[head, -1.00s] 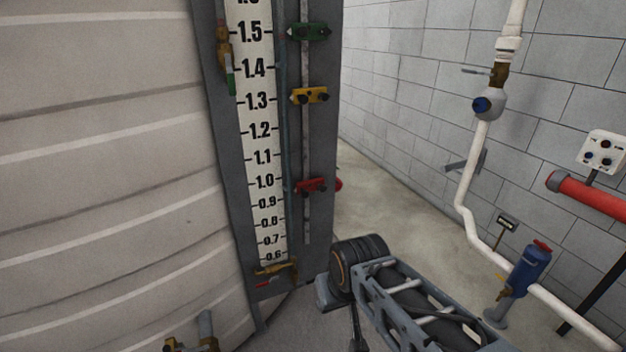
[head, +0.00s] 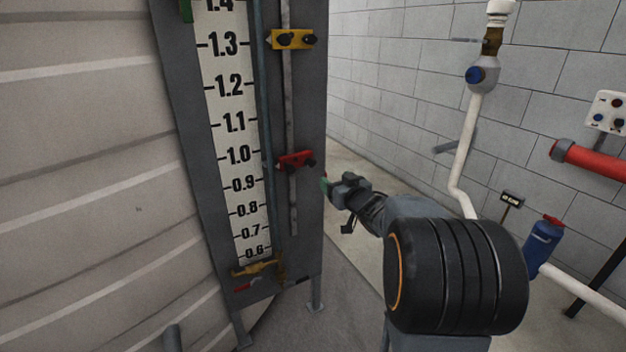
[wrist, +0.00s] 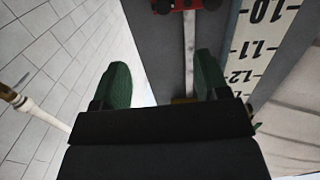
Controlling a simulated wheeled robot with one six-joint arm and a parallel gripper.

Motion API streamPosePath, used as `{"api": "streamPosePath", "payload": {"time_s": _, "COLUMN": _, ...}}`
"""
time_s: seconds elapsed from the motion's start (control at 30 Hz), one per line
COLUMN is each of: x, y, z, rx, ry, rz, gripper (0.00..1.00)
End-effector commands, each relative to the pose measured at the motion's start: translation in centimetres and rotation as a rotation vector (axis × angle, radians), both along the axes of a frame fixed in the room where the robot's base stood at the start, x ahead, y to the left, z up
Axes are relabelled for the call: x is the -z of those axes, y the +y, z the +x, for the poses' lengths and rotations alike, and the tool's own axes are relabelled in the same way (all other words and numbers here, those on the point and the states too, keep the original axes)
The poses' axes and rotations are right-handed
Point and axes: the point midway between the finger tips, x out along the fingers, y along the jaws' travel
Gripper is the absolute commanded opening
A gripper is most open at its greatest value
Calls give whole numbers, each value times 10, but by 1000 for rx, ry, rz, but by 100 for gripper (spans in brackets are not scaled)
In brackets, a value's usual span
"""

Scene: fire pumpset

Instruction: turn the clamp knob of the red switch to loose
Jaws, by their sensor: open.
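The red switch (head: 297,158) is clamped on the thin vertical rod beside the scale, level with about 1.0. It has small dark knobs on its face; which one is the clamp knob I cannot tell. In the wrist view the red switch (wrist: 186,4) is cut by the top edge, with a dark knob at each end. My gripper (head: 327,184) is right of the switch and slightly lower in the head view, apart from it. In the wrist view my gripper (wrist: 163,80) has its green fingers spread wide with nothing between them.
A yellow switch (head: 292,39) sits higher on the same rod (head: 287,105). The numbered scale board (head: 232,120) and the pale tank (head: 80,180) are to the left. White pipe (head: 468,140) and a blue cylinder (head: 541,246) stand at right. Floor right of the panel is clear.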

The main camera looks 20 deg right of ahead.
Motion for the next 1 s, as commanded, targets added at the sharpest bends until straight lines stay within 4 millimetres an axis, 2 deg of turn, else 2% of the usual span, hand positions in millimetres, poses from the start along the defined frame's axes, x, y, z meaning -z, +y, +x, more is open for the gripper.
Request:
{"api": "streamPosePath", "payload": {"time_s": 0.03, "x": 9, "y": -2, "z": 2, "rx": -20, "ry": -16, "rz": 8, "gripper": 68}}
{"api": "streamPosePath", "payload": {"time_s": 0.17, "x": 11, "y": -3, "z": 9, "rx": -56, "ry": -41, "rz": 18, "gripper": 68}}
{"api": "streamPosePath", "payload": {"time_s": 0.27, "x": 11, "y": -1, "z": 22, "rx": -65, "ry": -47, "rz": 21, "gripper": 68}}
{"api": "streamPosePath", "payload": {"time_s": 0.7, "x": 10, "y": 8, "z": 103, "rx": -63, "ry": -46, "rz": 19, "gripper": 68}}
{"api": "streamPosePath", "payload": {"time_s": 1.0, "x": 10, "y": 11, "z": 134, "rx": -61, "ry": -46, "rz": 19, "gripper": 68}}
